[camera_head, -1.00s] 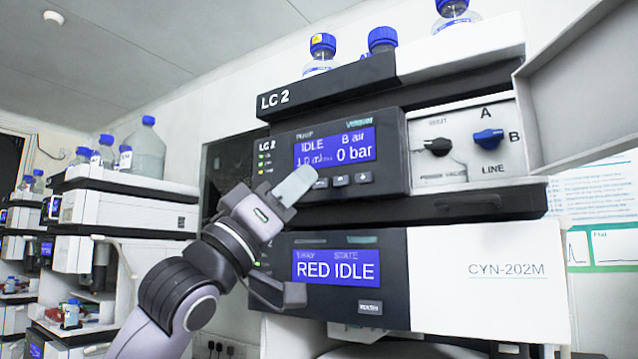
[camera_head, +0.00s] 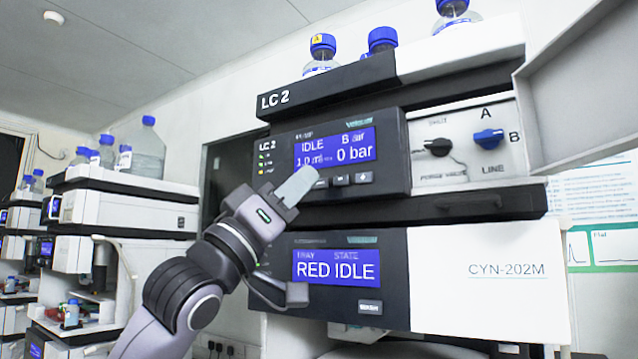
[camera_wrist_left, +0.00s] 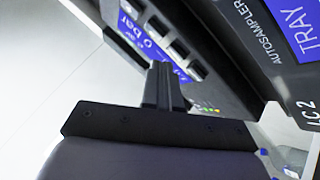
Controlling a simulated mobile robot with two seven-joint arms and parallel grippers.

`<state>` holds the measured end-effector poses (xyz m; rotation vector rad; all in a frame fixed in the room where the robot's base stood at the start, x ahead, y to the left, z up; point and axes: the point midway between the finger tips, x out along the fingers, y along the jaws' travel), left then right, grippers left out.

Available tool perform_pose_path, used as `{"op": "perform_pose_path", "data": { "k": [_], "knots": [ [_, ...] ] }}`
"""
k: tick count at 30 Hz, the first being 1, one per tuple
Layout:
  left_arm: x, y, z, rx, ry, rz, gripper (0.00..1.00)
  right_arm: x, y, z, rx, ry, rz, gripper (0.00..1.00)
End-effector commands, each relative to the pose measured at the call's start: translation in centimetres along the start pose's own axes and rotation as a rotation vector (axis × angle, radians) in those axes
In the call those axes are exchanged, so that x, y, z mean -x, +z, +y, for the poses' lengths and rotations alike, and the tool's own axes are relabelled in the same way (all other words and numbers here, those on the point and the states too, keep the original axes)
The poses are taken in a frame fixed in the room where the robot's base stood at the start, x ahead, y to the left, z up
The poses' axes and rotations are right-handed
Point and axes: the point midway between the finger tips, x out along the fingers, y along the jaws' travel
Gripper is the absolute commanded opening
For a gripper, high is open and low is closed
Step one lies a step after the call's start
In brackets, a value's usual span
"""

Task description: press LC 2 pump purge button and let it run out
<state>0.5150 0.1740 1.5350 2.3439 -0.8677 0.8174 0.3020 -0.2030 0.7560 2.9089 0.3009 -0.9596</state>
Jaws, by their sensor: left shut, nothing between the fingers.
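The LC 2 pump module (camera_head: 392,151) stands in the upper middle of the head view. Its blue screen (camera_head: 365,146) reads IDLE and 0 bar. A row of small buttons sits under the screen; two at the right (camera_head: 341,181) (camera_head: 363,178) show clearly. My left gripper (camera_head: 301,181) is shut and empty, its fingertips at the left end of this row, hiding the leftmost button area. I cannot tell whether it touches. In the left wrist view the shut fingers (camera_wrist_left: 163,87) point at the pump panel beside the button row (camera_wrist_left: 178,48). My right gripper is not in view.
Below the pump is the autosampler (camera_head: 395,240), its screen reading RED IDLE. Right of the pump are two valve knobs (camera_head: 438,147) (camera_head: 488,138) and an open panel door (camera_head: 580,85). Blue-capped bottles (camera_head: 382,40) stand on top. Other stacks (camera_head: 125,205) stand at left.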

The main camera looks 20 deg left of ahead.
Motion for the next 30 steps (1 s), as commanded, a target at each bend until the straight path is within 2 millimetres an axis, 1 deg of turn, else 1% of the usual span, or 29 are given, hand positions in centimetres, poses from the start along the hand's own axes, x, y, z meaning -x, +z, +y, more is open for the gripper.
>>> {"op": "perform_pose_path", "data": {
  "k": [3,30],
  "knots": [
    [-0.28,0.2,-0.12,0.0,0.002,0.0,0.0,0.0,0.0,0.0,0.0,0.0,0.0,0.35],
    [-0.74,0.52,-0.43,0.001,0.002,0.0,0.0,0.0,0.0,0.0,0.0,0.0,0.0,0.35]
  ]
}}
